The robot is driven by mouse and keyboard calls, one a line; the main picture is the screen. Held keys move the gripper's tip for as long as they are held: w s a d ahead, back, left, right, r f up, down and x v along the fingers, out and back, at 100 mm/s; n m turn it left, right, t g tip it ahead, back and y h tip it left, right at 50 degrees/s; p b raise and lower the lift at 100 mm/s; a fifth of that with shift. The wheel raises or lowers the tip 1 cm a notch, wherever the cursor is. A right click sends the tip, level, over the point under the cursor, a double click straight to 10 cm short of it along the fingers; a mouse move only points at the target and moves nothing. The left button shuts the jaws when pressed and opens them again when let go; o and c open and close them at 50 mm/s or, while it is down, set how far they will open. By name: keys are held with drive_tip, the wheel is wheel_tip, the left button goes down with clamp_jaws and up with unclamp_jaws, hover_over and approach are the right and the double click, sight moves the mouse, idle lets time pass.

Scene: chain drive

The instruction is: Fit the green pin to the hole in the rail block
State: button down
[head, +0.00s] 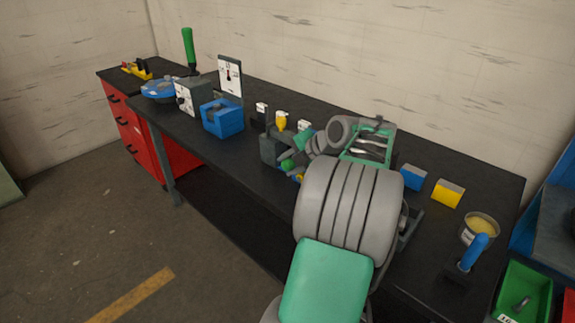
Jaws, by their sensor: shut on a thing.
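My gripper (291,161) reaches over the middle of the bench, seen small and partly behind my own arm. It is shut on the green pin (287,165), of which only a small green patch shows at the fingers. A dark grey block (269,149), which looks like the rail block, stands just left of the fingers near the bench's front edge. Its hole cannot be made out. I cannot tell whether the pin touches the block.
Behind the block stand small white-labelled pieces (262,108) and a yellow piece (281,120). A blue box (222,118) stands left. A green tool tray (368,146), blue block (413,177), yellow block (447,193) and tin (480,229) lie right. My arm hides the bench's front middle.

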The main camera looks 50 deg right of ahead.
drive_tip(key=shift+d+p, duration=0.3)
drive_tip(key=shift+d, duration=1.2)
drive_tip(key=c, duration=0.9)
unclamp_jaws()
drive_tip(key=v, duration=0.8)
drive_tip(key=shift+w, duration=0.1)
